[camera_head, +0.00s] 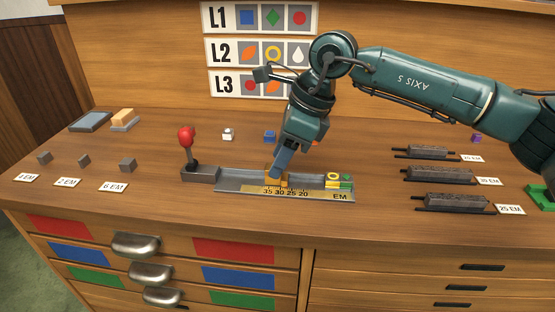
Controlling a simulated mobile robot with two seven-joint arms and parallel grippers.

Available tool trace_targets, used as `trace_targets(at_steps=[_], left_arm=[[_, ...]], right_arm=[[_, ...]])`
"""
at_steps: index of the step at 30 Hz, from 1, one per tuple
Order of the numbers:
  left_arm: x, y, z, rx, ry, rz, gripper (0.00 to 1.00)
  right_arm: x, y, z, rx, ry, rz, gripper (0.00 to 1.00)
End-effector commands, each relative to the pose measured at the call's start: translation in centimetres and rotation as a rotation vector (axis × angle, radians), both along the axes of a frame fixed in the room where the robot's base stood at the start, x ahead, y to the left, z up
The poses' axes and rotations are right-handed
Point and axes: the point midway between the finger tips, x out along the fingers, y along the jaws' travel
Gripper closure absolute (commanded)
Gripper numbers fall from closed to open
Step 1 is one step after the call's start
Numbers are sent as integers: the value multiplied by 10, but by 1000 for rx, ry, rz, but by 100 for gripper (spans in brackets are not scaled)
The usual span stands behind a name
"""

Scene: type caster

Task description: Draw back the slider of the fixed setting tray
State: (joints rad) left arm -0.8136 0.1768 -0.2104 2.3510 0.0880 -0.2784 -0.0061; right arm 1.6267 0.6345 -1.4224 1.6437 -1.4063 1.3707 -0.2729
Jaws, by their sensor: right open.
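The setting tray (235,183) is a grey metal channel on the table, with a yellow scale (300,194) marked 35 30 25 20 EM along its front. The slider (284,183) is orange-yellow and sits in the channel near the 30 mark. A yellow ring piece and a green piece (345,181) lie at the tray's right end. My right gripper (279,174) points down at the slider and is open. Its fingers partly hide the slider, and I cannot tell whether they touch it. My left gripper is not in view.
A red-knobbed lever (187,140) stands at the tray's left end. Dark bars on racks (457,202) lie at the right. Small grey cubes (127,165) with labels lie at the left. A blue piece (269,135) and a white piece (228,134) sit behind the tray.

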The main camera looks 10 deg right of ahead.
Motion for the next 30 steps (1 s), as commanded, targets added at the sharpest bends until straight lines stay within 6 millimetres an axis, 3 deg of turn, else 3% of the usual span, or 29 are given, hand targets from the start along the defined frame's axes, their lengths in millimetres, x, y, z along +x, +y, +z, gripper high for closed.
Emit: trace_targets(at_steps=[9, 15, 30], left_arm=[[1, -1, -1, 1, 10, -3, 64], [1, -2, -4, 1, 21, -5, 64], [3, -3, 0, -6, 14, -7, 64]], right_arm=[[-7, -26, 68, 3, -4, 0, 56], [-11, -38, 96, 1, -2, -1, 56], [-12, -42, 106, 1, -2, 1, 56]])
